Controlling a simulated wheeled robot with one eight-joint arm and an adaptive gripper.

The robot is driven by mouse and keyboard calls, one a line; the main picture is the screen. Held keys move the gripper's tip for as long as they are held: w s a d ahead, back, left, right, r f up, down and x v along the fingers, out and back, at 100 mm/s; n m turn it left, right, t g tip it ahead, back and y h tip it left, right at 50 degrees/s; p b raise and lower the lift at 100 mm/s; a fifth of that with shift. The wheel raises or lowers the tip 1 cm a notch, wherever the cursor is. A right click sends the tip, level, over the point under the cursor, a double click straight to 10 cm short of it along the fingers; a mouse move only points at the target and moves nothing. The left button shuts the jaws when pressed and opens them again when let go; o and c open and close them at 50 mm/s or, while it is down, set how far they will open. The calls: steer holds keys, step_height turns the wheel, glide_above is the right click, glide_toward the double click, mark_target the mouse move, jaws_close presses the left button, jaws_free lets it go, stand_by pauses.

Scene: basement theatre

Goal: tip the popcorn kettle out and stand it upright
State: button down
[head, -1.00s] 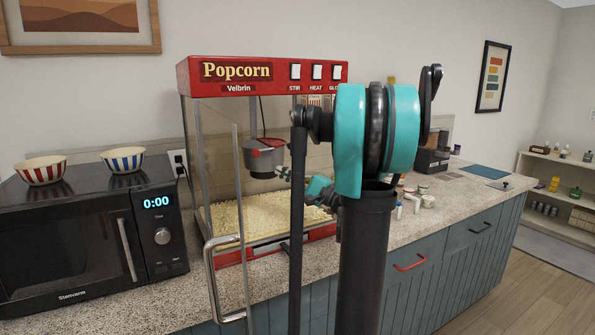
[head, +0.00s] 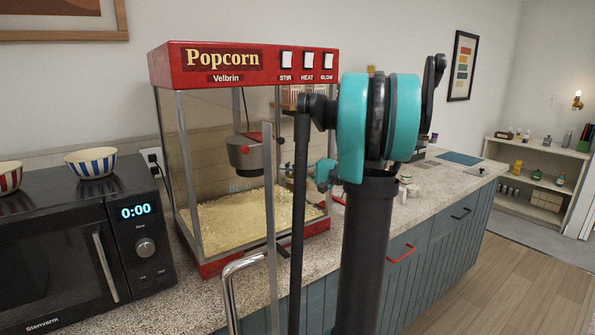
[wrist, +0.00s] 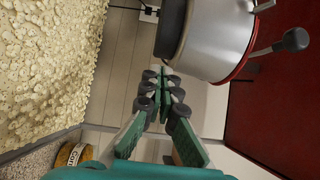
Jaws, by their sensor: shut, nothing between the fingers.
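The grey popcorn kettle (head: 247,153) hangs upright inside the red popcorn machine (head: 160,66), above a bed of popcorn (head: 235,218). In the wrist view, turned on its side, the kettle (wrist: 218,40) shows its dark base to the left, its red rim to the right and a black-knobbed handle (wrist: 291,41). My gripper (wrist: 163,76) is shut and empty, its fingertips beside the kettle and apart from it in that view.
The machine's door with a chrome handle (head: 232,275) stands open toward me. A microwave (head: 60,245) with a blue-striped bowl (head: 91,163) stands left. A yellow tin (wrist: 72,155) shows in the wrist view. Small items lie on the counter (head: 455,178) right. Floor (head: 465,260) is clear at right.

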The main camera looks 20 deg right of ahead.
steer(key=x, duration=0.4)
steer(key=shift+w+a, duration=0.15)
